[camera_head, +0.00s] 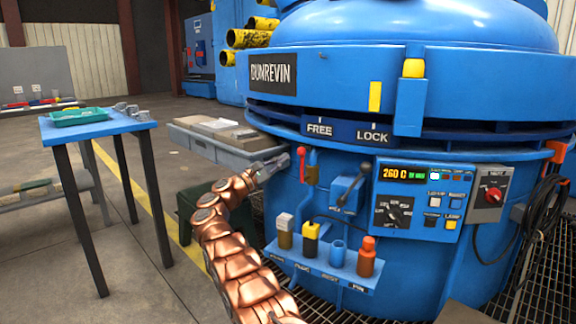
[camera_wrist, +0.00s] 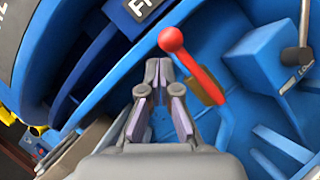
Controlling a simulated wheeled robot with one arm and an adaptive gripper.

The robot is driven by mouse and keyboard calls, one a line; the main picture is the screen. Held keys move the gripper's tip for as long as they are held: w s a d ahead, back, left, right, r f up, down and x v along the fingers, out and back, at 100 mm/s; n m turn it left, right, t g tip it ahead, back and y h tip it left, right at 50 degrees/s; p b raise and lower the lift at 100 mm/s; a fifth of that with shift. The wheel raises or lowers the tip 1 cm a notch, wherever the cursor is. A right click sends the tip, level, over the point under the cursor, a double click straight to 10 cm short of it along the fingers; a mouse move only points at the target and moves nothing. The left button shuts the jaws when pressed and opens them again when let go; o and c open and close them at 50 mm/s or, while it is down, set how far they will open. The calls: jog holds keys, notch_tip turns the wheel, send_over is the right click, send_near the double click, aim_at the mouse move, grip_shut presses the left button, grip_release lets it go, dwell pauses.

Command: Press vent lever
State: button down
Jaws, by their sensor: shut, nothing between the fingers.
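A red lever (camera_head: 301,160) with a ball end stands upright on a blue pipe at the furnace front; in the wrist view it slants (camera_wrist: 190,62) from a brass-coloured fitting. A second lever, dark with a round knob (camera_head: 357,184), sits on a blue box right of it; it also shows in the wrist view (camera_wrist: 304,28). I cannot read which is the vent lever. My gripper (camera_head: 284,160) is shut and empty, just left of the red lever. In the wrist view its fingertips (camera_wrist: 159,66) are below and left of the red ball, seemingly apart from it.
Below the levers, a blue shelf (camera_head: 318,268) holds several small coloured containers. A control panel (camera_head: 416,201) is to the right. A grey tray (camera_head: 205,149) of slabs is behind my arm. A blue table (camera_head: 92,128) with a green tray (camera_head: 80,117) stands left.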

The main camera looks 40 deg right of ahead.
jog(key=b+v, duration=0.3)
jog(key=v, duration=0.4)
jog(key=shift+w+r+b, duration=0.3)
jog(key=shift+w+b, duration=0.05)
jog(key=shift+w, duration=0.05)
